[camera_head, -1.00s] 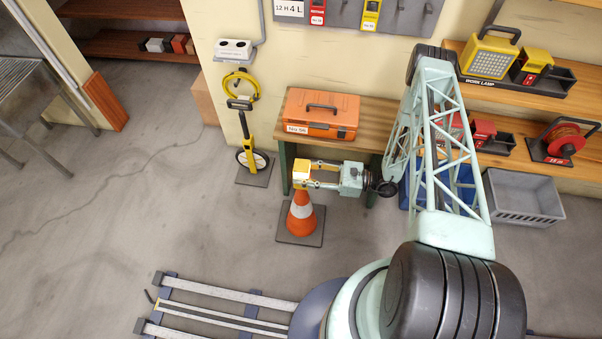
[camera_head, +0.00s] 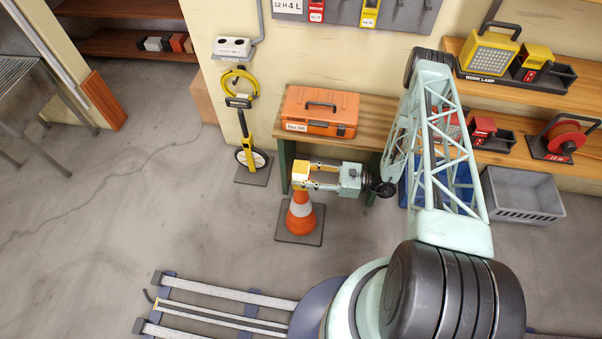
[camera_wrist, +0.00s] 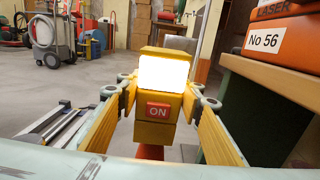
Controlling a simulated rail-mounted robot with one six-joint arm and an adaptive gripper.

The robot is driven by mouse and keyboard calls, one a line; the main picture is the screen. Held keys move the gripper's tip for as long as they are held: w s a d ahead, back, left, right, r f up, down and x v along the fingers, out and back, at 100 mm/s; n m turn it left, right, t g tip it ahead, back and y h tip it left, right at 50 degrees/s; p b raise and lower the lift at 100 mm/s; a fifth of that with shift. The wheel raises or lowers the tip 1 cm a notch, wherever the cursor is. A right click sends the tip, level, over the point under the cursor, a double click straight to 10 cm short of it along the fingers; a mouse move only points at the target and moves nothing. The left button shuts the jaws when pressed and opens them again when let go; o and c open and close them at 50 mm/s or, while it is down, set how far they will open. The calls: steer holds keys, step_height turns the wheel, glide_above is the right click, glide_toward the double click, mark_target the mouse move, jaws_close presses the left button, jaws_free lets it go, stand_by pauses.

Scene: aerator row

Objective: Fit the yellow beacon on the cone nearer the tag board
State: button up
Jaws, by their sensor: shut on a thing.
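The yellow beacon (camera_wrist: 152,132) fills the middle of the wrist view, with a bright lit lamp and a red "ON" label. My gripper (camera_head: 302,176) is shut on it, one finger on each side. The beacon stands upright over the tip of an orange and white cone (camera_head: 300,218) on a dark square base. A bit of orange cone shows right under the beacon in the wrist view (camera_wrist: 150,152). Whether the beacon is seated on the tip or just above it, I cannot tell. The tag board (camera_head: 385,12) is on the wall at the top.
A wooden bench (camera_head: 375,115) with an orange toolbox (camera_head: 320,108) stands just behind the cone. A yellow measuring wheel (camera_head: 247,140) leans at the wall to its left. A grey crate (camera_head: 522,198) is at right.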

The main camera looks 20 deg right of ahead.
steer(key=shift+f+b, duration=0.85)
steer(key=shift+f, duration=0.5)
steer(key=shift+f, duration=0.3)
steer(key=o, duration=1.2)
steer(key=shift+o, duration=0.2)
steer(key=shift+d, duration=0.2)
steer(key=v, duration=1.1)
steer(key=shift+s+d, duration=0.25)
